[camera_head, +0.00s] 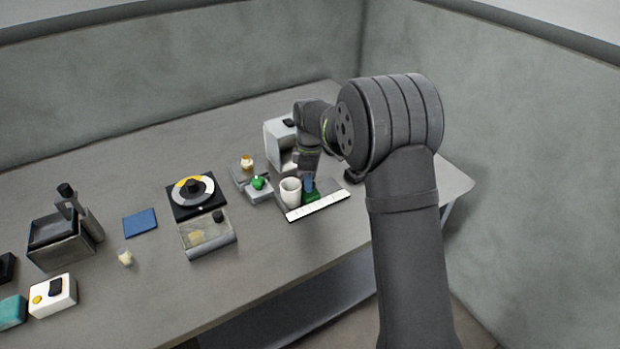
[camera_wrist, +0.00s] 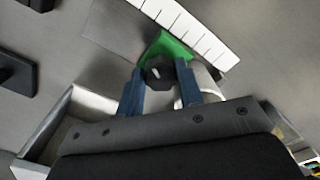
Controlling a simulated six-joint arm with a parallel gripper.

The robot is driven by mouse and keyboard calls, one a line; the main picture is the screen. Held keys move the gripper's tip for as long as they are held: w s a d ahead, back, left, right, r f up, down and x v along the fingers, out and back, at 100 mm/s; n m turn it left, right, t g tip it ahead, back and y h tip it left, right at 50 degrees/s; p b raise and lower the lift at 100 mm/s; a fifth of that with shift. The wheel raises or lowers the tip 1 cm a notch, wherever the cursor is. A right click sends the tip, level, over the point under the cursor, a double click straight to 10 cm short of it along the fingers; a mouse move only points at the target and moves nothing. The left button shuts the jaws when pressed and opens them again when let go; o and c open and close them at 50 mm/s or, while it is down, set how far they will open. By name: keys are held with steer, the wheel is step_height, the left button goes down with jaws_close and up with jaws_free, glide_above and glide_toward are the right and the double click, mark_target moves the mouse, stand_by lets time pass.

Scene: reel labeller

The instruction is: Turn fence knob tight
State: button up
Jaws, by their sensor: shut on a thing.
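The black fence knob (camera_wrist: 160,69) sits on the green fence block (camera_wrist: 172,44) in the wrist view. My gripper (camera_wrist: 158,84) has its two blue fingers on either side of the knob and is shut on it. In the head view the gripper (camera_head: 309,186) points down at the green fence (camera_head: 312,197), beside the white ruled strip (camera_head: 318,206). The strip (camera_wrist: 195,28) also shows in the wrist view, along the fence's far side. The knob is hidden by the fingers in the head view. I cannot tell how tight it is.
A white cup (camera_head: 290,191) stands close to the left of my gripper. A white frame-shaped unit (camera_head: 276,141) stands behind it. A small stand with a green knob (camera_head: 258,183) and a reel device (camera_head: 178,207) are farther left. The table's front right is clear.

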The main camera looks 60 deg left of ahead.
steer(key=shift+m, duration=0.4)
steer(key=o, duration=1)
steer(key=shift+c, duration=0.2)
step_height(320, 180, up, 18)
steer(key=shift+f, duration=0.25)
